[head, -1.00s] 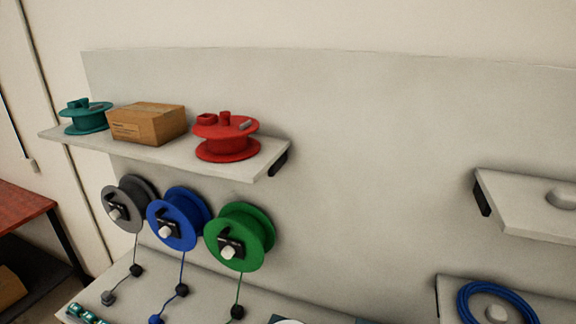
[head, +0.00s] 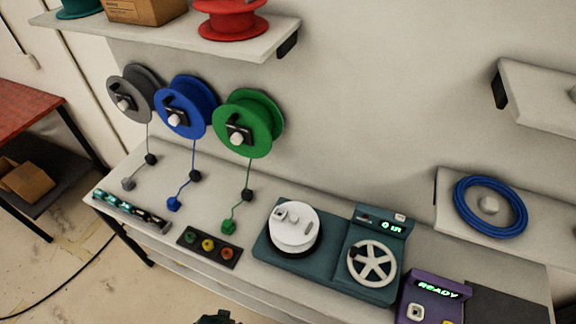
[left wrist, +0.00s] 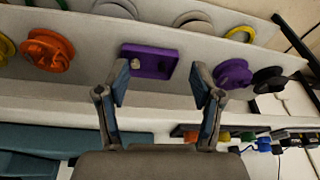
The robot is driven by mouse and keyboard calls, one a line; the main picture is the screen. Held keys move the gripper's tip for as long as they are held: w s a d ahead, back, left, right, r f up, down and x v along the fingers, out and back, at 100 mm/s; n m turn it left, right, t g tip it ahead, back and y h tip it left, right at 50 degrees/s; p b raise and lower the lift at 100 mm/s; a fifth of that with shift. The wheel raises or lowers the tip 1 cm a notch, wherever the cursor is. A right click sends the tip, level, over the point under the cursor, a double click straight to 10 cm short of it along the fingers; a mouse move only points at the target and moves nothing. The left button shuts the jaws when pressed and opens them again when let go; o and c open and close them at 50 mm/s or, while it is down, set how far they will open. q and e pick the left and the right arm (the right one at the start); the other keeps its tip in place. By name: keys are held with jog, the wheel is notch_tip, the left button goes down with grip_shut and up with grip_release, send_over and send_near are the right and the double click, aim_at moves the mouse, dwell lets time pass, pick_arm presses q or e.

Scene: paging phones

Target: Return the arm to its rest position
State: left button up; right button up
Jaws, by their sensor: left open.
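My left gripper (left wrist: 164,95) is open in the left wrist view, its two fingers spread wide with nothing held between them. Beyond the fingertips, a purple tray (left wrist: 150,62) sits on a pale shelf; the fingers look apart from it. In the head view a small dark part (head: 218,317) shows at the bottom edge, too little to tell what it belongs to. My right gripper is not in view.
The workbench holds a teal machine (head: 272,245) with a white spool and a purple box (head: 432,292) reading READY. Grey, blue and green reels (head: 247,122) hang on the wall. The left wrist view shows an orange spool (left wrist: 46,50) and a purple spool (left wrist: 232,75) on the shelf.

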pick_arm(q)
jog(key=s+f+g+b, duration=0.1)
jog(key=s+f, duration=0.1)
jog(key=f, duration=0.9)
jog(key=s+f+b, duration=0.1)
jog(key=s+f, duration=0.2)
jog(key=f, duration=0.8)
jog(key=s+a+f+g+b, duration=0.1)
jog(key=s+a+f, duration=0.2)
jog(key=s+f, duration=1.1)
jog(key=shift+s+a+f, duration=0.2)
jog(key=shift+s+f, duration=0.2)
jog(key=shift+s, duration=0.6)
